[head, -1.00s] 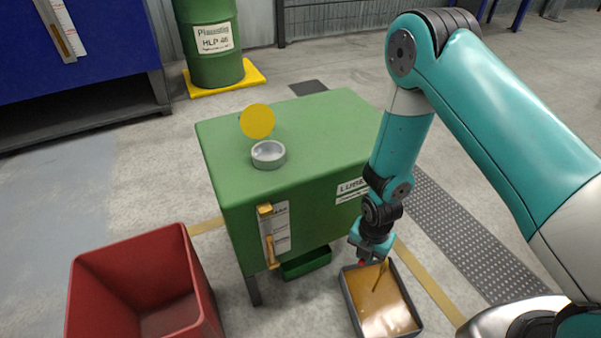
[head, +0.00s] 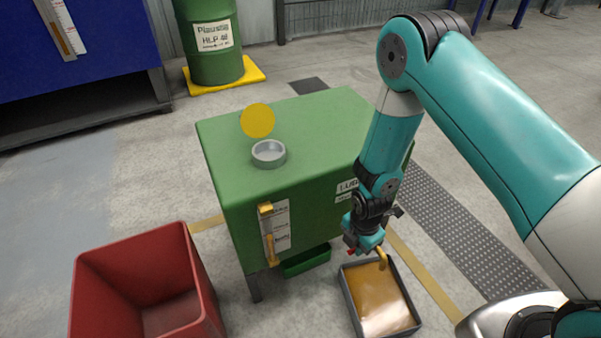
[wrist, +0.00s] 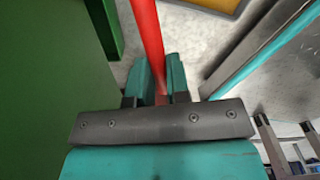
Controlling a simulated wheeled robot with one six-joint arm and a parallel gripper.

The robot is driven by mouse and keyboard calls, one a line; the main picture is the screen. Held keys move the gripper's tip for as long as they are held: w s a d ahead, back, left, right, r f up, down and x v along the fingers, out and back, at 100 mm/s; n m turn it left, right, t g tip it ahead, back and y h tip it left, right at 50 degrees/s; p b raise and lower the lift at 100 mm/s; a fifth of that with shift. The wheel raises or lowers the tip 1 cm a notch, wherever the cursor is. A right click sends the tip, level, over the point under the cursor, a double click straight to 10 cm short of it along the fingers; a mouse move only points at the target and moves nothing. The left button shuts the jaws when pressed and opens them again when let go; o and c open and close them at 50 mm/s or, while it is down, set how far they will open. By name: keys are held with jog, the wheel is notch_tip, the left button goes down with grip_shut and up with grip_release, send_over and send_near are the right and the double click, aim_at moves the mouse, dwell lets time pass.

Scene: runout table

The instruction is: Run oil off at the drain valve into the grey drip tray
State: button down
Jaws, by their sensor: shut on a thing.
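The green tank (head: 235,200) stands in the middle of the head view. My gripper (head: 358,248) is at its lower right side, shut on a red lever, which shows between the fingers (wrist: 158,85) in the wrist view (wrist: 148,35). A brass-coloured spout (head: 382,258) shows just right of my gripper, above the grey drip tray (head: 348,305). The tray lies on the floor and holds amber oil (head: 382,300). I see no clear stream between spout and oil now. My gripper hides the valve body.
A red bin (head: 125,265) stands at the left front. A green tray (head: 305,261) sits under the tank. A sight gauge (head: 282,225) is on the tank's front. An open filler neck (head: 268,153) with a yellow cap (head: 257,121) is on top.

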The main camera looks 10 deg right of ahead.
jog(key=shift+w+m, duration=0.35)
jog(key=shift+m, duration=0.25)
jog(key=c, duration=1.2)
grip_release()
jog(key=shift+w+a, duration=0.1)
notch_tip(320, 180, up, 7)
jog(key=p, duration=0.6)
